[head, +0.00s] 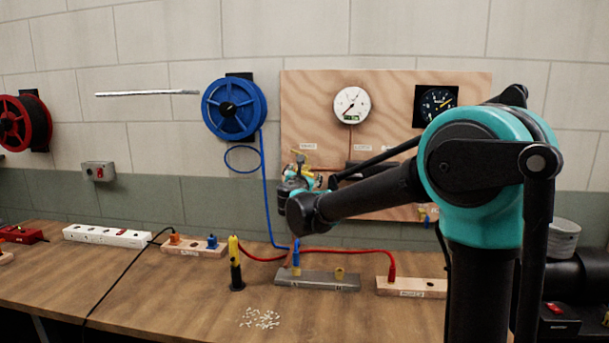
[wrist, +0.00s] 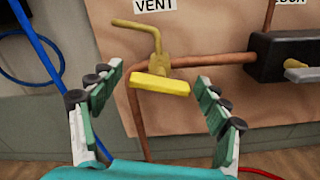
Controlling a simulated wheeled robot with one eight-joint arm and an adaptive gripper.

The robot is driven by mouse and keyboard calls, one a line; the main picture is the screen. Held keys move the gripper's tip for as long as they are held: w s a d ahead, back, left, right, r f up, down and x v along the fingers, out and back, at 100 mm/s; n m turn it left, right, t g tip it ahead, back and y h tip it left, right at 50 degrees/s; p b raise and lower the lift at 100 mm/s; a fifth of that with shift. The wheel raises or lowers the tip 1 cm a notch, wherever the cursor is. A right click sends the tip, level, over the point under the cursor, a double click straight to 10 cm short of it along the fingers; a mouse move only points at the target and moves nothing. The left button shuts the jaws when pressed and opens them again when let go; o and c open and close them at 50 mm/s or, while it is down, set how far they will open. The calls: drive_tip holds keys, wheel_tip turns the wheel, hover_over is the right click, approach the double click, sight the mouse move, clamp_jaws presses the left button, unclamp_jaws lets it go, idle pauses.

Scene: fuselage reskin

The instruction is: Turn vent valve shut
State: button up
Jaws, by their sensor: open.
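The vent valve's yellow bar handle (wrist: 160,84) is in the middle of the wrist view, lying nearly level under a brass body and a bent yellow outlet pipe (wrist: 150,32). The VENT label (wrist: 156,5) is above it. My gripper (wrist: 158,74) is open, one padded finger to the left of the handle and one to the right. Both fingers look apart from the handle; the depth between them is hard to judge. In the head view my gripper (head: 300,180) is at the plywood board's left side, and my arm hides much of the valve.
A copper pipe (wrist: 213,60) runs right from the valve to a black block (wrist: 285,57). The plywood board (head: 390,85) carries two round gauges. A blue hose (head: 264,185) hangs left of it. The bench below holds a yellow-black tool (head: 235,263) and wooden blocks.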

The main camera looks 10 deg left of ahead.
drive_tip(key=c, duration=1.2)
drive_tip(key=shift+m, duration=0.3)
drive_tip(key=m, duration=1)
drive_tip(key=shift+m, duration=1.8)
